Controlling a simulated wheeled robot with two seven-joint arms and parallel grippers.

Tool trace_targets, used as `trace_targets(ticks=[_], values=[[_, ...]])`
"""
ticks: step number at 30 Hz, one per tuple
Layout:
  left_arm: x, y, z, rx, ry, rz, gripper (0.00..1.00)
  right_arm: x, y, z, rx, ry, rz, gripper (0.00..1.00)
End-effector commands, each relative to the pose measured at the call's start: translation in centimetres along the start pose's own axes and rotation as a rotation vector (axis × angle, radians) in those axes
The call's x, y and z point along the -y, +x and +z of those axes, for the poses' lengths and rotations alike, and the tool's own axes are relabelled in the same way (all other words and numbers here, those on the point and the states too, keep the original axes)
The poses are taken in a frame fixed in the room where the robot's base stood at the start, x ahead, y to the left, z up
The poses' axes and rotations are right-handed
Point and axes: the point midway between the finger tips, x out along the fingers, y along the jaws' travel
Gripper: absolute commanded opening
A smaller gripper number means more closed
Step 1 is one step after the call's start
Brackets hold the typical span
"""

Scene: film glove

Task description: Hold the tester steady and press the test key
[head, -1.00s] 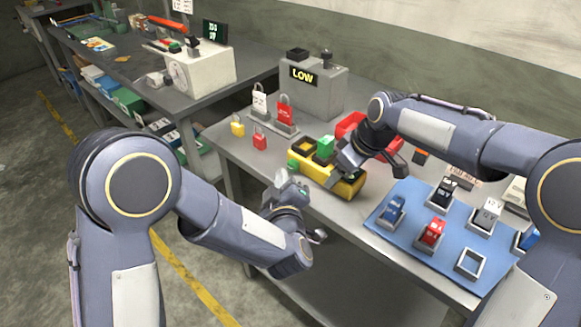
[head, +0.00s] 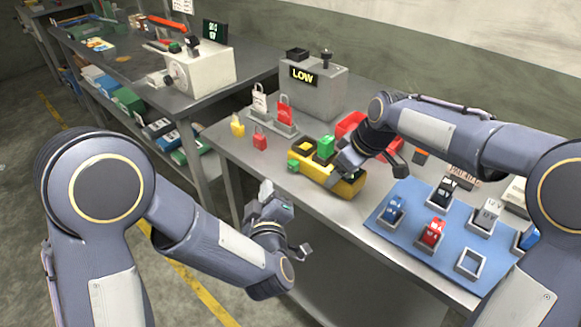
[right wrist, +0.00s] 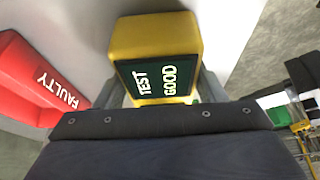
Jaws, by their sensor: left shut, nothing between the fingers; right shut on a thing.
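The yellow tester (head: 348,188) lies on the grey bench in the head view. A green block (head: 326,146) stands at its back and a small green part (head: 293,165) shows at its left end. My right gripper (head: 344,163) is shut on the tester, covering part of its top. In the right wrist view the tester's yellow body (right wrist: 155,35) carries a dark screen (right wrist: 160,78) reading "TEST" and "GOOD". My left gripper (head: 267,192) is shut and empty, in front of the bench and left of the tester, apart from it.
A red bin (head: 350,122), marked "FAULTY" in the right wrist view (right wrist: 40,82), stands behind the tester. A grey box (head: 312,92) shows "LOW". Padlocks stand at the left. A blue mat (head: 400,231) with several batteries in holders lies at the right.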

Motion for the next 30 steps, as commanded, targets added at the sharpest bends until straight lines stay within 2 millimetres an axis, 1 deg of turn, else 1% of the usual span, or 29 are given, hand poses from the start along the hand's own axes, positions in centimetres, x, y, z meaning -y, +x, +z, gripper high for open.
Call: trace_targets(ticks=[10,11,16,25,28,30], values=[[0.0,0.0,0.0,0.001,0.0,0.0,0.0,0.0,-0.1,-0.1,-0.002,0.0,0.001,0.25],[0.0,0.0,0.0,0.001,0.0,0.0,0.0,0.0,-0.1,-0.1,-0.002,0.0,0.001,0.66],[0.0,0.0,0.0,0.001,0.0,0.0,0.0,0.0,-0.1,0.0,-0.002,0.0,0.001,0.88],[0.0,0.0,0.0,0.001,0.0,0.0,0.0,0.0,-0.2,0.0,-0.001,0.0,0.001,0.89],[0.0,0.0,0.0,0.001,0.0,0.0,0.0,-0.1,-1.0,-0.1,-0.003,0.0,0.002,0.89],[0.0,0.0,0.0,0.001,0.0,0.0,0.0,-0.1,-2.0,-0.1,-0.005,0.0,0.003,0.89]])
